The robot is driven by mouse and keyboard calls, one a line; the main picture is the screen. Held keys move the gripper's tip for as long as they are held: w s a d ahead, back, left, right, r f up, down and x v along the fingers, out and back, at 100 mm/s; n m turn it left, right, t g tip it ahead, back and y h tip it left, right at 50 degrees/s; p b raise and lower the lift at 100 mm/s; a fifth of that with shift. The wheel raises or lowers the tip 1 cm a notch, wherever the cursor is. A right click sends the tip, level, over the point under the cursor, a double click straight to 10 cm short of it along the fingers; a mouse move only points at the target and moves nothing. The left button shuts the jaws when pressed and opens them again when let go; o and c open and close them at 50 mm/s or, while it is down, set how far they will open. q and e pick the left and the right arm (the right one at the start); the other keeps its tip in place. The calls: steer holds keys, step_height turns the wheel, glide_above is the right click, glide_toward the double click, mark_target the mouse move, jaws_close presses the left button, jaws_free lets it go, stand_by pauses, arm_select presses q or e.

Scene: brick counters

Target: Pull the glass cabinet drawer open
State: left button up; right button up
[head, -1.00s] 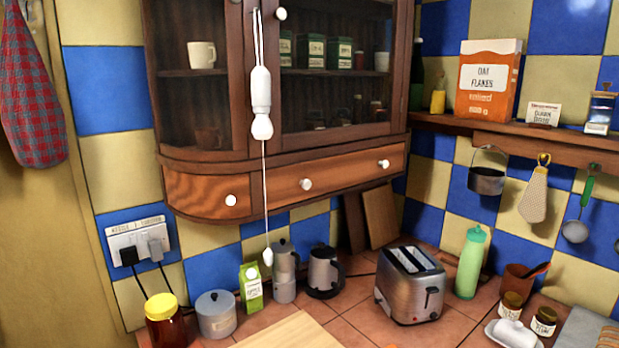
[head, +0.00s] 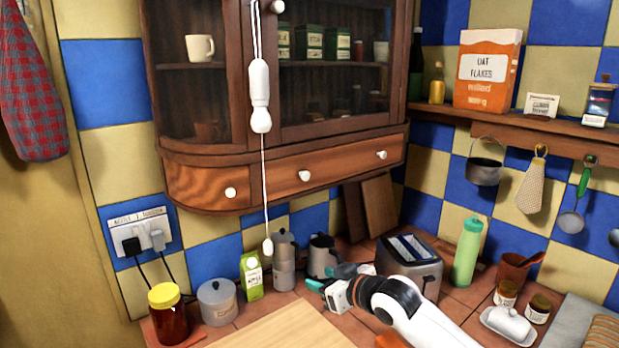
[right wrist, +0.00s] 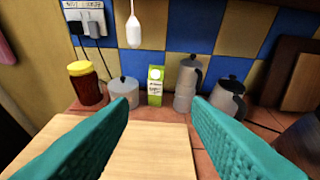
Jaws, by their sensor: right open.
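The glass cabinet (head: 240,100) hangs on the wall with its glass doors shut. Its wooden drawer (head: 340,172) runs along the bottom and sits flush, with white knobs at its middle (head: 304,176) and right (head: 381,155). A curved panel at the left has another white knob (head: 230,193). My right gripper (head: 325,284), with teal fingers, is below the drawer in front of the kettle, touching no knob. In the right wrist view its fingers (right wrist: 160,122) are spread wide with nothing between them. My left gripper is in neither view.
A white pull cord (head: 264,190) hangs in front of the cabinet's left part. The toaster (head: 415,265), green carton (head: 251,276), moka pot (head: 284,262), grey pot (head: 217,302) and yellow-lidded jar (head: 168,316) stand on the counter. A wooden board (head: 290,330) lies in front.

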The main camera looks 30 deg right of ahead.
mark_target(307, 176)
steer(key=w+d+r+m+t, duration=0.15)
steer(key=d+r, duration=0.25)
steer(key=r, duration=0.5)
steer(key=w+d+r+n+t, duration=0.1)
steer(key=w+d+r+t, duration=0.15)
steer(key=r, duration=0.65)
steer(key=shift+m, duration=0.25)
steer(key=w+p, duration=0.4)
steer(key=w, duration=0.6)
steer(key=shift+a+f+p, duration=0.1)
steer(key=shift+f+p, duration=0.05)
steer(key=shift+p, duration=0.15)
steer(key=shift+w+f, duration=0.15)
steer(key=shift+w, duration=0.5)
steer(key=shift+c, duration=0.5)
jaws_close()
